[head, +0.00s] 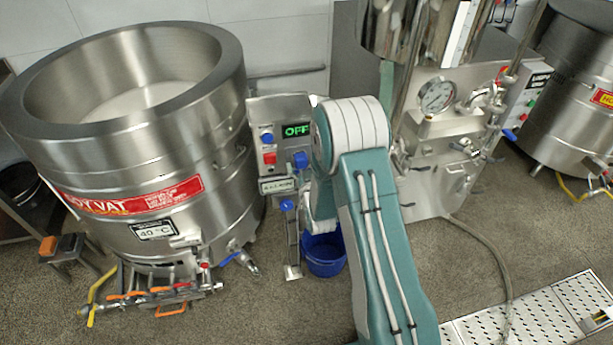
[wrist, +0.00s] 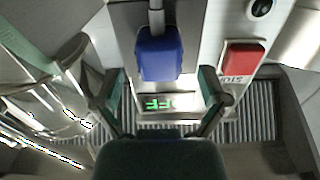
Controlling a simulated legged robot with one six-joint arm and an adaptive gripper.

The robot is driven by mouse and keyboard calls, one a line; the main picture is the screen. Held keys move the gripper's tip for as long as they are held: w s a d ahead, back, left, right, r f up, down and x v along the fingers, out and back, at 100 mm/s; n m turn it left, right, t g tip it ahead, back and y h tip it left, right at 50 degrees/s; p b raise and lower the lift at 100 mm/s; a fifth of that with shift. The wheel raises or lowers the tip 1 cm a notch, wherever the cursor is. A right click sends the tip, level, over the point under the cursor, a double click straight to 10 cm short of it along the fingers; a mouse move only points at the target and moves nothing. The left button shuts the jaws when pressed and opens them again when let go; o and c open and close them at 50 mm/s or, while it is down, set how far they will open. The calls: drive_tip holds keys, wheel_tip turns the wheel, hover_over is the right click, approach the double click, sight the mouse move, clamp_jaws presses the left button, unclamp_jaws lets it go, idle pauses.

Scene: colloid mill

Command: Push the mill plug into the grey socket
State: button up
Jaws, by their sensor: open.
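A blue plug (wrist: 160,53) with a grey cable shows between and beyond my fingertips in the wrist view, against a metal panel face. In the head view a blue piece that looks like the same plug (head: 300,160) is just below the green OFF display (head: 296,130). My gripper (wrist: 162,85) is open and empty, its two teal fingers apart on either side of the display. I cannot tell whether they touch anything. My arm hides the gripper in the head view. I cannot make out the grey socket or how deep the plug sits.
A red STOP button (wrist: 242,57) is right of the plug in the wrist view. Another blue piece (head: 287,205) sits lower on the panel stand. A large steel vat (head: 150,150) stands left, a steel machine (head: 440,150) right, and a blue bucket (head: 325,258) below.

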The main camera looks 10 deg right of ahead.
drive_tip(key=s, duration=1)
drive_tip(key=shift+s, duration=0.4)
wheel_tip(320, 180, up, 14)
drive_tip(key=s+g, duration=0.2)
drive_tip(key=g, duration=0.4)
drive_tip(key=s+r+g, duration=0.3)
drive_tip(key=s+r, duration=0.1)
drive_tip(key=s, duration=0.8)
drive_tip(key=s+r+g, duration=0.3)
drive_tip(key=s+r, duration=0.2)
drive_tip(key=s, duration=0.7)
drive_tip(key=shift+r, duration=0.25)
